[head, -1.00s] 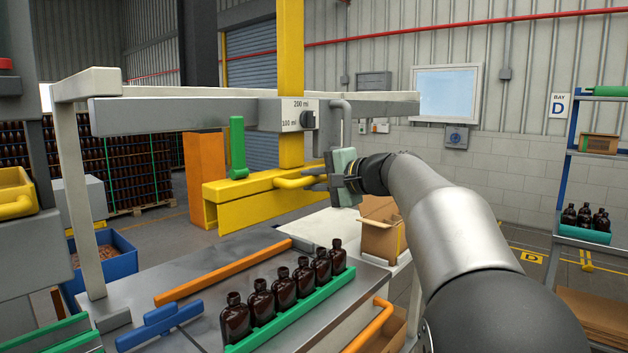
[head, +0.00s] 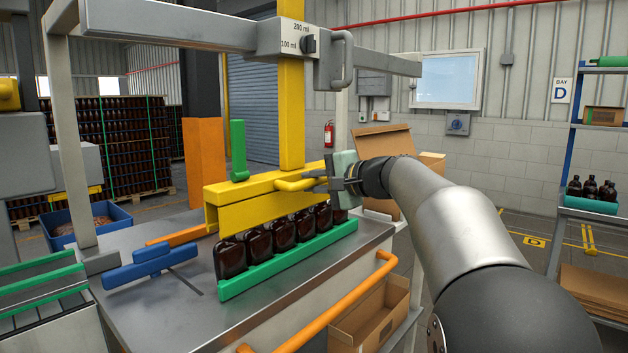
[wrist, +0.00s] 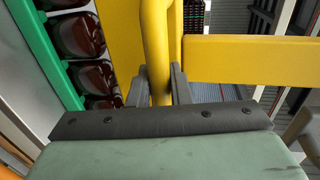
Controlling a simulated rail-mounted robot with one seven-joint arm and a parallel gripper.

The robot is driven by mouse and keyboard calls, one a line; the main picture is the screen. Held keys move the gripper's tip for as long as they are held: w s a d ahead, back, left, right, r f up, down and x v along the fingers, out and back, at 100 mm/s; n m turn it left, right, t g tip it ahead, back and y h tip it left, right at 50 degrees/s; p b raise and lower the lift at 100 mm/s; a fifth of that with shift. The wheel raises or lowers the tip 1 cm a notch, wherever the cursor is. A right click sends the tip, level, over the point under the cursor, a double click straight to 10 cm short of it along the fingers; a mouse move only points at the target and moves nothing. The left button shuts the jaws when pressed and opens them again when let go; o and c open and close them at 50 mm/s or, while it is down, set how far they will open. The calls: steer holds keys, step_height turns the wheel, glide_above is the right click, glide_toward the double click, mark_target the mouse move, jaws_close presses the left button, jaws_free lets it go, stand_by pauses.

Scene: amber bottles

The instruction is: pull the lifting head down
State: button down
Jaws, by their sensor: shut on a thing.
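The yellow lifting head (head: 245,214) hangs on a yellow upright post, low over the row of amber bottles (head: 257,244). Its front plate hides the bottle necks; I cannot tell whether it touches them. My gripper (head: 322,181) is shut on the head's yellow bar handle (head: 296,184), at the right end of the head. In the wrist view the two fingers (wrist: 161,82) stand either side of the handle (wrist: 156,40). Bottles (wrist: 82,37) show at the upper left there, beside the yellow plate.
A green rail (head: 285,262) runs along the bottles' front on the steel table (head: 190,305). A blue stop (head: 150,268) is at left. An orange bar (head: 335,305) edges the table front. An open carton (head: 375,145) stands behind my gripper. A grey frame beam (head: 175,34) crosses above.

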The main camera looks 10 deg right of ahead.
steer(key=shift+f+b, duration=0.35)
steer(key=shift+f, duration=0.6)
steer(key=c, duration=1.4)
jaws_free()
steer(key=shift+o, duration=0.2)
steer(key=shift+r, duration=0.15)
steer(key=shift+d, duration=0.1)
steer(key=shift+s+d+r, duration=0.1)
steer(key=shift+s+d, duration=0.05)
steer(key=shift+s, duration=0.1)
steer(key=v, duration=1.6)
steer(key=shift+s+d, duration=0.2)
steer(key=shift+s, duration=0.15)
